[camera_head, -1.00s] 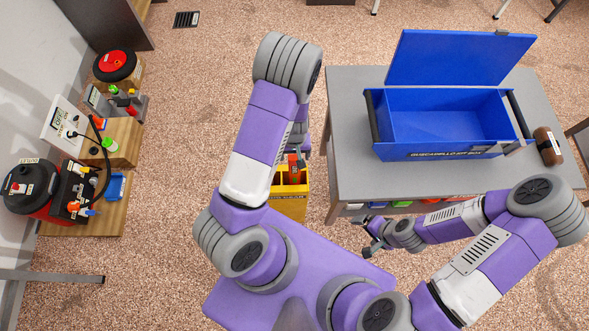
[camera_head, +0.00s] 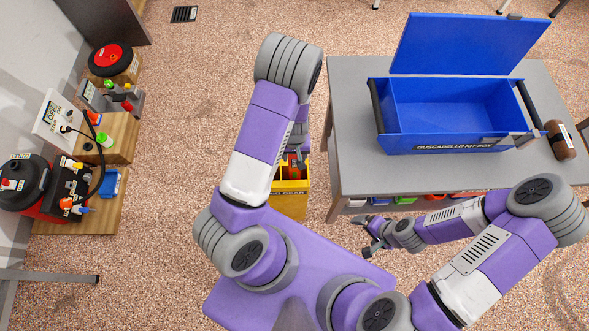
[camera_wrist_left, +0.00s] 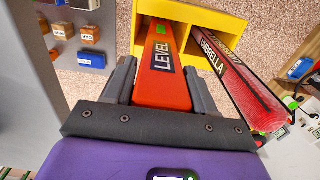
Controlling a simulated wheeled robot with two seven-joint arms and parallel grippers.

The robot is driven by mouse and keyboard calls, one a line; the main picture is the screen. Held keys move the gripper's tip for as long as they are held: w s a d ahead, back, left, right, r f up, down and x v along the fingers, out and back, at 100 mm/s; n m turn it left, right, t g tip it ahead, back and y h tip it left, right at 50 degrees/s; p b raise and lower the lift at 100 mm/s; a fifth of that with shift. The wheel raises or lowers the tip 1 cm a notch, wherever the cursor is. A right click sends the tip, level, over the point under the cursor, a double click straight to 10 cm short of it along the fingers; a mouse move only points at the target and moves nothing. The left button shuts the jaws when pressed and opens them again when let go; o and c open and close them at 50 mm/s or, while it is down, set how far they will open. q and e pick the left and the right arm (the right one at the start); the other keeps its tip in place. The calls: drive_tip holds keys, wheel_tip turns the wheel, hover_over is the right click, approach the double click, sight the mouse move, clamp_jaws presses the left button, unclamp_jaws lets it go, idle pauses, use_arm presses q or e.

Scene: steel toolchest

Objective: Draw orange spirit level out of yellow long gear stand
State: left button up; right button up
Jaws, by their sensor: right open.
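The orange spirit level (camera_wrist_left: 163,75), with a LEVEL label, runs between the two fingers of my left gripper (camera_wrist_left: 160,72) in the left wrist view. Both fingers lie close along its sides and appear to grip it. Its far end points into the yellow long gear stand (camera_wrist_left: 200,32); how deep it sits is hidden. In the head view the stand (camera_head: 290,187) shows just right of my left arm, which hides part of it. My left gripper (camera_head: 297,160) is small and partly hidden there. My right gripper (camera_head: 372,237) is open and empty, below the table's front edge.
A red umbrella (camera_wrist_left: 240,90) leans beside the level, close to the right finger. A grey table (camera_head: 352,140) carries an open blue kit box (camera_head: 450,115) and a brown roll (camera_head: 560,140). Wooden stands with gear (camera_head: 115,135) line the left wall.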

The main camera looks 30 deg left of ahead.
use_arm(q)
drive_tip(key=c, duration=0.6)
drive_tip(key=shift+o, duration=0.2)
drive_tip(key=shift+r+p, duration=2.3)
drive_tip(key=shift+r, duration=0.25)
drive_tip(key=shift+r+p, duration=2.3)
drive_tip(key=shift+r, duration=0.2)
drive_tip(key=shift+r+p, duration=2.2)
drive_tip(key=shift+r, duration=0.4)
